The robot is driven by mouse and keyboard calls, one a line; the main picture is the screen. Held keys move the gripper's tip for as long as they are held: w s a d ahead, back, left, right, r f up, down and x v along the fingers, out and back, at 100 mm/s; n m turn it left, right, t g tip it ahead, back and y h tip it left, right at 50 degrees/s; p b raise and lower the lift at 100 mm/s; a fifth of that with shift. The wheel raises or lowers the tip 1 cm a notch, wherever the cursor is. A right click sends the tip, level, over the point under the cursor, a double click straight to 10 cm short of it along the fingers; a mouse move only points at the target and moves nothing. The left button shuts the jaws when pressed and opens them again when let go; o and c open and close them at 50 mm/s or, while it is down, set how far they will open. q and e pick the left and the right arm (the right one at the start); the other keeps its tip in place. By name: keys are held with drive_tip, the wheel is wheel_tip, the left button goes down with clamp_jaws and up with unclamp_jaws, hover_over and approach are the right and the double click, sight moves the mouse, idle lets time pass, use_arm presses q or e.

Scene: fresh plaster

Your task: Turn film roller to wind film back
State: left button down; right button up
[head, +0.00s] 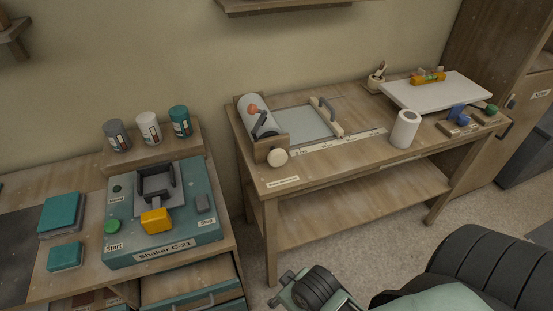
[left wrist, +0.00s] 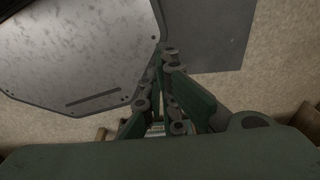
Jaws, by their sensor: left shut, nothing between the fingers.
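The film roller (head: 252,111) is a white roll in a wooden cradle at the left end of the far table, with an orange patch and a dark curved part on it. A round cream knob (head: 277,157) sits at its front end. A grey film sheet (head: 300,122) extends right from the roller to a light bar with a dark handle (head: 328,106). My left gripper (left wrist: 168,70) shows in the left wrist view, shut and empty, over the floor. It is not near the roller in any view. My right gripper cannot be made out.
A white paper roll (head: 404,129), a white board (head: 436,91) and blue and green knobs stand on the table's right. The shaker (head: 190,236) stands on the left bench beside several jars. Parts of my own body fill the lower right.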

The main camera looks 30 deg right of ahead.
drive_tip(key=w+d+r+n+t+h, duration=0.8)
drive_tip(key=w+d+r, duration=0.5)
drive_tip(key=d+r, duration=0.45)
drive_tip(key=w+d+r+n+t+h, duration=0.1)
drive_tip(key=w+r+n+t+h, duration=0.15)
drive_tip(key=w+n, duration=0.45)
drive_tip(key=n+t+y, duration=0.4)
drive_tip(key=n+y, duration=0.2)
drive_tip(key=n, duration=1)
approach(277, 161)
drive_tip(key=x, duration=0.3)
drive_tip(key=shift+w+d+y, duration=0.25)
drive_tip(key=shift+w, duration=0.2)
drive_tip(key=x, duration=0.7)
drive_tip(key=shift+w+p, duration=0.1)
drive_tip(key=shift+p, duration=0.25)
